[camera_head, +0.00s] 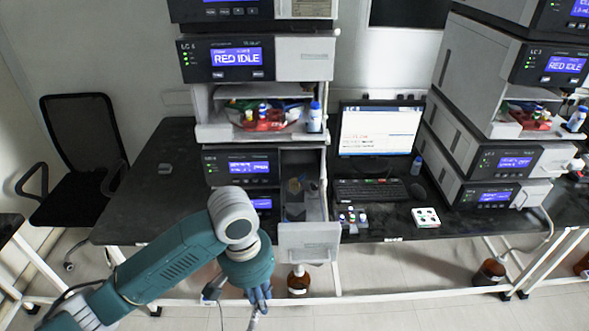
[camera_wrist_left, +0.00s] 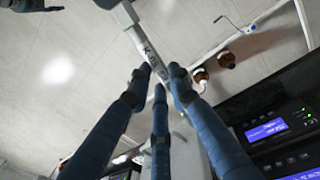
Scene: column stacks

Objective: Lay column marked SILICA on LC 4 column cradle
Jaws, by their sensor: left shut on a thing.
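My left gripper (camera_head: 258,298) is low in front of the bench, over the floor, below the lowered door of the left stack. The left wrist view shows its blue fingers (camera_wrist_left: 163,85) shut on a slim pale column (camera_wrist_left: 147,45). The stack's label looks like LC 4 or LC 6. A dark hand, probably my right gripper (camera_wrist_left: 33,6), is cut off at the wrist view's top edge.
Small vials (camera_head: 352,217) and a white tray (camera_head: 426,217) stand on the bench by the keyboard (camera_head: 370,190). Another instrument stack (camera_head: 480,150) stands to the right. A brown bottle (camera_head: 298,281) is on the floor under the open door. The bench left of the stack is mostly clear.

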